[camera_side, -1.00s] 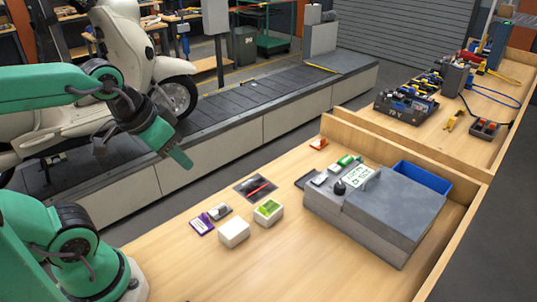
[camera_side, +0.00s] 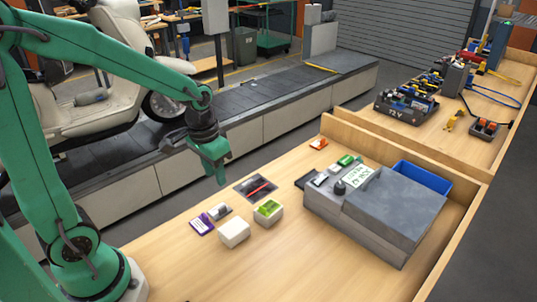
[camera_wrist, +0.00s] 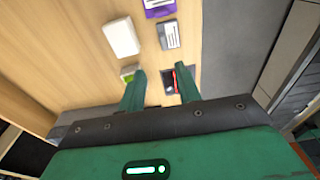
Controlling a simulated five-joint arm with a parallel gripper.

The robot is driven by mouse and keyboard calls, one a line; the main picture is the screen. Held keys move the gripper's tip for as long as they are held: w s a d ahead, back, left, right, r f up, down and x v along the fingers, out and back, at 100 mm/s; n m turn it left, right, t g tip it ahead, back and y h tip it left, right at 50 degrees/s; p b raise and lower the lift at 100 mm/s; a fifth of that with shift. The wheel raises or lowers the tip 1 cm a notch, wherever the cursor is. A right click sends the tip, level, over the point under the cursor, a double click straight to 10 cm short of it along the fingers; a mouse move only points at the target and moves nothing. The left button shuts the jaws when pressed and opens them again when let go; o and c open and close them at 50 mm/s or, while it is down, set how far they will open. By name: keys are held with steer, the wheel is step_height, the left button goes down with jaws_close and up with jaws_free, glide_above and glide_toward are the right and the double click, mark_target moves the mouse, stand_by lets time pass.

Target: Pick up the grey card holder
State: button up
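The grey card holder (camera_side: 219,211) lies on the wooden bench, a small flat grey piece with a white face, between a purple-and-white item (camera_side: 202,224) and a dark tray (camera_side: 248,193). In the wrist view the grey card holder (camera_wrist: 168,36) shows near the top, beyond my fingertips. My gripper (camera_side: 221,179) hangs above the bench's far edge, near the dark tray and apart from the card holder. In the wrist view my gripper (camera_wrist: 160,80) has its two green fingers spread with nothing held between them.
A white box (camera_side: 234,233) and a green-topped box (camera_side: 268,211) stand close to the card holder. A red pen-like item (camera_side: 258,188) lies on the dark tray. A grey machine (camera_side: 385,215) and blue bin (camera_side: 422,177) stand at right. The front of the bench is clear.

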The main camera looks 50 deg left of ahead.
steer(key=g, duration=0.1)
glide_above(222, 207)
steer(key=f, duration=0.5)
steer(key=shift+w+a, duration=0.1)
steer(key=shift+w, duration=0.1)
steer(key=shift+f, duration=0.1)
steer(key=shift+f, duration=1.2)
steer(key=shift+s+f, duration=0.15)
steer(key=shift+f, duration=2.45)
jaws_close()
